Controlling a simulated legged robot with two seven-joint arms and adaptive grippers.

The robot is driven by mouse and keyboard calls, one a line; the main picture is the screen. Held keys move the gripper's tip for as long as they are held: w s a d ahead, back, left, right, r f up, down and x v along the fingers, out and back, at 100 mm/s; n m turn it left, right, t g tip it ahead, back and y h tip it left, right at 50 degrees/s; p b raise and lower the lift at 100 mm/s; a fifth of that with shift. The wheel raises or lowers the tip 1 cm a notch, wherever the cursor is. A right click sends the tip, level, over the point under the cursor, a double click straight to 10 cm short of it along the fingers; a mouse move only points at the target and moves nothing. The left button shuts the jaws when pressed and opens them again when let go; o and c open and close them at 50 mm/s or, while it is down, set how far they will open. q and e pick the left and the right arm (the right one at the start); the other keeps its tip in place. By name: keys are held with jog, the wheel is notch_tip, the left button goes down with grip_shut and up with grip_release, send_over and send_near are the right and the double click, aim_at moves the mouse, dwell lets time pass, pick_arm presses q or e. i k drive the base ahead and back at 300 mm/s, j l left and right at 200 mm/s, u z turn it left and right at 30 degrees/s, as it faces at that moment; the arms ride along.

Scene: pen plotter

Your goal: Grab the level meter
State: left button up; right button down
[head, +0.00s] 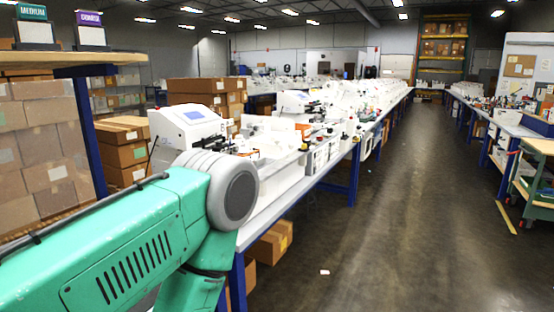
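I cannot pick out a level meter with certainty in the head view. A large green arm (130,240) with a grey round joint fills the lower left. It comes in from the left edge, and its end bends down out of sight behind the joint. No gripper fingers show for either of my arms. The green arm hides part of the near bench and the floor at lower left.
A long white workbench (300,190) with blue legs carries a white device with a screen (190,130). Cardboard boxes (125,150) are stacked at left. A yellow strip (506,217) lies on the floor by the green cart (535,190). The dark aisle (410,220) is mostly clear.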

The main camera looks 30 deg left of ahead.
aim_at(252, 154)
jog(key=i+u, duration=0.35)
jog(key=i, duration=0.4)
jog(key=i+l+u, duration=0.15)
jog(key=i+u, duration=0.25)
jog(key=i, duration=0.4)
